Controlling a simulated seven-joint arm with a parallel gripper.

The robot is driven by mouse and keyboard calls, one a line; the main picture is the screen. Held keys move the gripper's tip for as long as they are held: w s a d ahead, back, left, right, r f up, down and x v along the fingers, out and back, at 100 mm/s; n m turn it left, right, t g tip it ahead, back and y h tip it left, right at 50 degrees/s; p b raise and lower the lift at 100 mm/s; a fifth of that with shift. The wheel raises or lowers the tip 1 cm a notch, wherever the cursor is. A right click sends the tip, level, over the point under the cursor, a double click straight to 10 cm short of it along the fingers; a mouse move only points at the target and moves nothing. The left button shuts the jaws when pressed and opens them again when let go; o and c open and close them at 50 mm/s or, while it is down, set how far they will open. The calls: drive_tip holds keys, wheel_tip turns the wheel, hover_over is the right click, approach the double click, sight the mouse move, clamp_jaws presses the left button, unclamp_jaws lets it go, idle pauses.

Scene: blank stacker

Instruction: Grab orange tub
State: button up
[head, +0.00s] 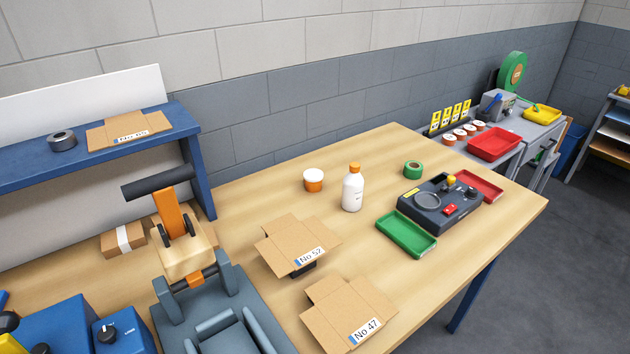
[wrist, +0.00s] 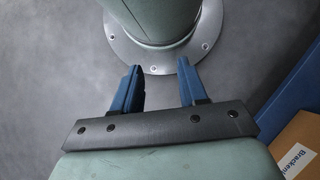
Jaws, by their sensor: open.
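The orange tub (head: 313,181) is small and round with a white lid. It stands upright on the wooden table (head: 378,150), toward the back, left of a white bottle with an orange cap (head: 353,188). My gripper (wrist: 160,85) shows only in the wrist view. Its two blue fingers are apart with nothing between them. Below them I see the grey floor and a round bolted base plate. The tub is not in the wrist view, and my gripper does not show in the head view.
Open cartons (head: 296,247) and (head: 348,312) lie in front of the tub. A green tape roll (head: 413,169), a green tray (head: 406,235) and a dark device (head: 440,205) stand to the right. A grey-blue machine (head: 215,310) is at the front left.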

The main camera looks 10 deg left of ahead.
drive_tip(key=shift+o, duration=0.2)
drive_tip(key=o, duration=1)
